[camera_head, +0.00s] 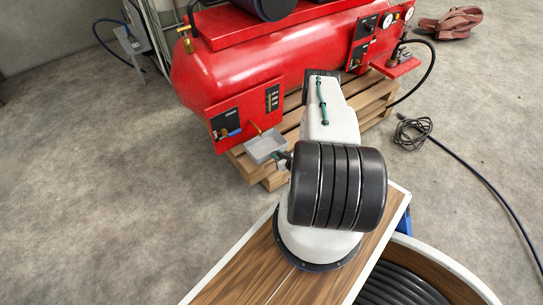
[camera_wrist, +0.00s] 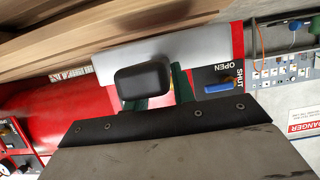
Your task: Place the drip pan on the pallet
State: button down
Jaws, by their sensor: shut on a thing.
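The drip pan (camera_head: 265,146) is a shallow grey tray near the left front corner of the wooden pallet (camera_head: 274,182). My gripper (camera_head: 282,157) is shut on its right side, with my arm covering part of the view. In the wrist view, the green fingers of my gripper (camera_wrist: 160,90) close around a dark block at the light grey pan (camera_wrist: 205,48). The pallet's boards (camera_wrist: 95,25) run along the top there. The pan looks roughly level. I cannot tell whether it touches the pallet.
A red compressor tank (camera_head: 240,75) stands on the pallet, with a black panel and a blue valve handle (camera_wrist: 219,87) close by the pan. A grey box (camera_head: 133,40) stands at the back left. A hose (camera_head: 415,130) lies at right. The left floor is clear.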

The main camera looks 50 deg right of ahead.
aim_at(273, 151)
jog(key=w, duration=0.3)
jog(key=shift+w+d+f, duration=0.1)
jog(key=shift+d+f, duration=0.05)
jog(key=f, duration=0.1)
jog(key=w+f, duration=0.1)
jog(key=shift+f, duration=0.8)
jog(key=c, duration=1.2)
grip_release()
jog(key=shift+f, duration=0.15)
jog(key=shift+o, duration=0.2)
